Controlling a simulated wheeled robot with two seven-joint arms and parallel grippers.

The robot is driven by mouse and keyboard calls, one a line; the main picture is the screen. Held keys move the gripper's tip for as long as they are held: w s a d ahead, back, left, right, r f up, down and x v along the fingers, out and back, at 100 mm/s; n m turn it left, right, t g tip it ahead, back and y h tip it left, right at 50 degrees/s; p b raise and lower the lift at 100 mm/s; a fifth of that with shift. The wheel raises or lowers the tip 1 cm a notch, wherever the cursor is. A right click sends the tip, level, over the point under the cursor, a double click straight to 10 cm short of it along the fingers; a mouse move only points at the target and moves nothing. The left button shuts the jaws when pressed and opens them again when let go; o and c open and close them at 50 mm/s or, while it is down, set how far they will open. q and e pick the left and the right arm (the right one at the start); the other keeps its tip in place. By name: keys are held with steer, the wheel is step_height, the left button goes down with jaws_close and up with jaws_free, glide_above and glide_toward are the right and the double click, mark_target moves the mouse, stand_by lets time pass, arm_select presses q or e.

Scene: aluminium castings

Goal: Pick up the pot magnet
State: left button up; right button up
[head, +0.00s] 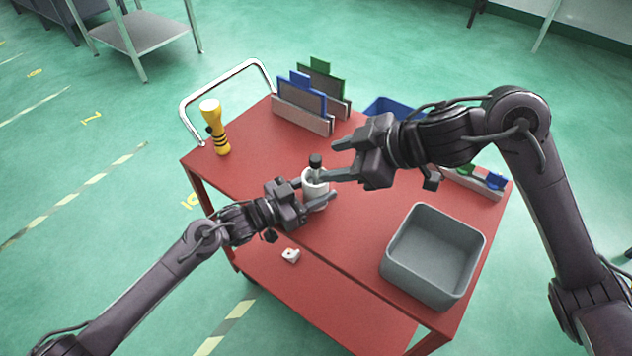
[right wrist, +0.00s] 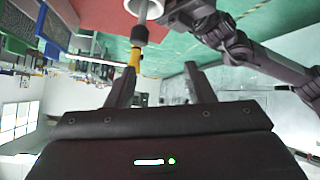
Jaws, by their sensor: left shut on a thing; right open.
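A white cup (head: 316,188) stands near the left middle of the red cart top. A slim grey piece with a black top (head: 316,161) stands upright in it, its lower part hidden; I take this as the pot magnet, though its shape is too small to be sure. My left gripper (head: 314,193) is shut on the cup from the front left. My right gripper (head: 336,161) is open and empty, its fingertips just right of the black top. In the right wrist view the black-topped piece (right wrist: 139,35) sticks out of the cup (right wrist: 148,9), beyond the open fingers (right wrist: 160,82).
A grey bin (head: 434,222) stands at the cart's right front. A yellow-black torch-like object (head: 214,128) stands at the back left. File-like holders (head: 302,106) and a blue bin (head: 385,106) line the back. A small white item (head: 290,255) lies on the lower shelf.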

steer(key=s+a+r+n+g, duration=0.1)
steer(key=a+n+g, duration=0.2)
steer(key=a+n, duration=0.75)
steer(key=n+g+h, duration=0.2)
steer(key=n+h, duration=0.2)
steer(key=n, duration=2.4)
glide_toward(315, 157)
steer(key=shift+h, duration=0.3)
steer(key=x, duration=0.6)
steer(key=shift+a+f, duration=0.2)
steer(key=shift+a, duration=0.25)
steer(key=shift+x, duration=2.65)
steer(key=shift+d, duration=0.15)
jaws_close()
